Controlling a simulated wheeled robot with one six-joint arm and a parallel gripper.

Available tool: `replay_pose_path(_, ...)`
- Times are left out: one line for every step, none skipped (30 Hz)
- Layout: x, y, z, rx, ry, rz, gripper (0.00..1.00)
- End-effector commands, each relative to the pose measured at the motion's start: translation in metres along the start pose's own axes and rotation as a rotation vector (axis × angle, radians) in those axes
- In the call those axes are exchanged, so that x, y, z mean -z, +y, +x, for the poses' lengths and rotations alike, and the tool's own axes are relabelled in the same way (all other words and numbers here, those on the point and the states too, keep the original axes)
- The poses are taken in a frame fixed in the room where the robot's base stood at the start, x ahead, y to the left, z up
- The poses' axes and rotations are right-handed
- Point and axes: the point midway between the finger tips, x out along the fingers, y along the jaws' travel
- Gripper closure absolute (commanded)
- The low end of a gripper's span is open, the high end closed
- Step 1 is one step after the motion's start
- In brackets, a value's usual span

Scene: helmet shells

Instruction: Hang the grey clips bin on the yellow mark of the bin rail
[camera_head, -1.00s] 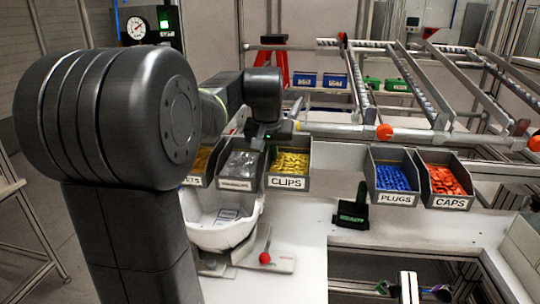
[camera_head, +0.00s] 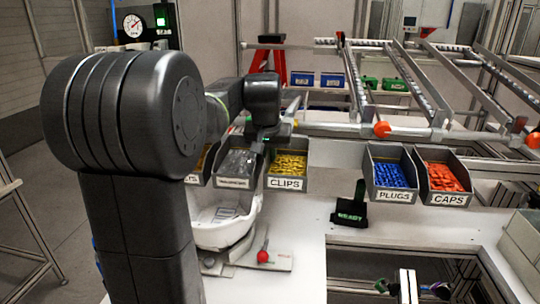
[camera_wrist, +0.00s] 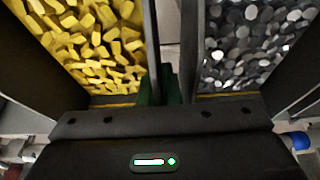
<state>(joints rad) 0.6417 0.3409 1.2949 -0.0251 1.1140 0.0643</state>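The grey clips bin (camera_head: 288,183), filled with yellow pieces and labelled CLIPS, is at the back of the bench, upright beside a grey bin of silvery pieces (camera_head: 236,183). My gripper (camera_head: 262,138) points down at the rear of these two bins, near their shared side. In the wrist view, yellow pieces (camera_wrist: 85,40) lie on the left and silvery pieces (camera_wrist: 250,40) on the right. Dark green parts show in the narrow gap between the bin walls. Whether my fingers are closed on a wall is hidden. I cannot clearly make out the yellow mark on the rail (camera_head: 340,130).
The PLUGS bin (camera_head: 393,196) and CAPS bin (camera_head: 450,198) stand to the right, with a gap between them and the clips bin. A dark READY stand (camera_head: 350,215) is in front of that gap. A white helmet shell (camera_head: 225,228) sits below the left bins.

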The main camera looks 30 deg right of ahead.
Motion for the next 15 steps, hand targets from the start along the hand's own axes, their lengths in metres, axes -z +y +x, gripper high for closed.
replay_pose_path(0.0002,0.0001,-0.0004,0.000,0.001,0.000,1.00)
replay_pose_path(0.0003,0.0001,-0.0004,0.000,0.001,0.000,1.00)
replay_pose_path(0.0003,0.0001,-0.0004,0.000,0.001,0.000,1.00)
replay_pose_path(0.0003,0.0001,-0.0004,0.000,0.001,0.000,1.00)
replay_pose_path(0.0003,0.0000,-0.0005,0.000,0.001,0.000,0.95)
replay_pose_path(0.0003,0.0000,-0.0005,0.000,0.001,0.000,0.87)
replay_pose_path(0.0003,0.0000,-0.0005,0.000,0.001,0.000,0.81)
replay_pose_path(0.0002,0.0000,-0.0005,0.000,0.001,0.000,0.75)
replay_pose_path(0.0002,0.0000,-0.0004,0.000,0.001,0.000,0.71)
replay_pose_path(0.0002,0.0000,-0.0004,0.000,0.001,0.000,0.71)
replay_pose_path(0.0002,0.0000,-0.0004,0.000,0.001,0.000,0.71)
replay_pose_path(0.0002,0.0000,-0.0004,0.000,0.001,0.000,0.71)
replay_pose_path(0.0001,0.0000,-0.0004,0.000,0.000,0.000,0.71)
replay_pose_path(-0.0002,-0.0001,0.0001,0.000,-0.001,0.000,0.71)
replay_pose_path(-0.0001,-0.0001,-0.0001,0.000,0.000,0.000,0.71)
